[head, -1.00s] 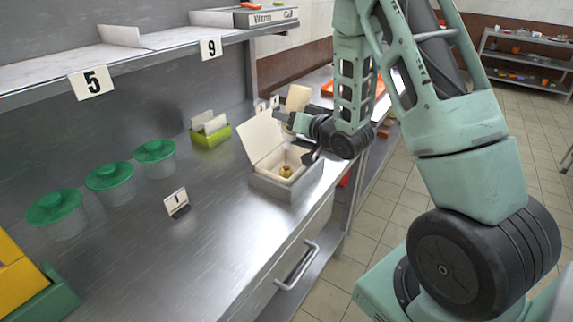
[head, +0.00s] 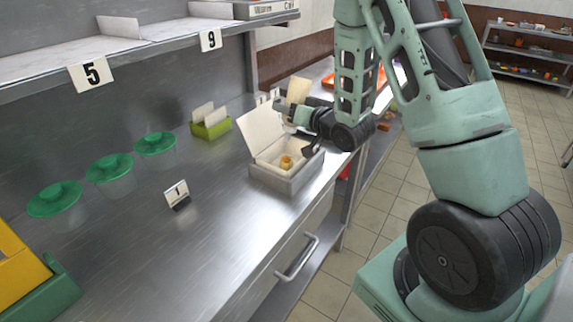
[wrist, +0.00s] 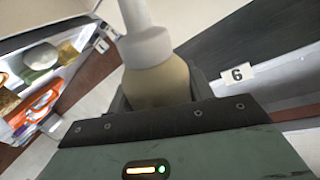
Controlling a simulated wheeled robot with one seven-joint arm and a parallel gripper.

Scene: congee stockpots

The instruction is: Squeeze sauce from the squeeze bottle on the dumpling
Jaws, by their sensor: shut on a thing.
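My gripper (head: 292,116) is over the back right part of an open box (head: 283,182) on the steel counter. The box's pale lid (head: 262,133) stands open at its left. A small golden dumpling (head: 286,162) sits inside the box, below and in front of my gripper. In the wrist view, my gripper is shut on the squeeze bottle (wrist: 155,82), which has a beige body and a white cap with a narrow nozzle. In the head view I cannot clearly make out the bottle. The fingertips are hidden behind it in the wrist view.
Several green-lidded tubs (head: 109,168) stand to the left. A number 1 card (head: 177,195) stands in front of them. A green holder (head: 211,125) with cards is behind the box. A shelf (head: 140,42) runs above the counter.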

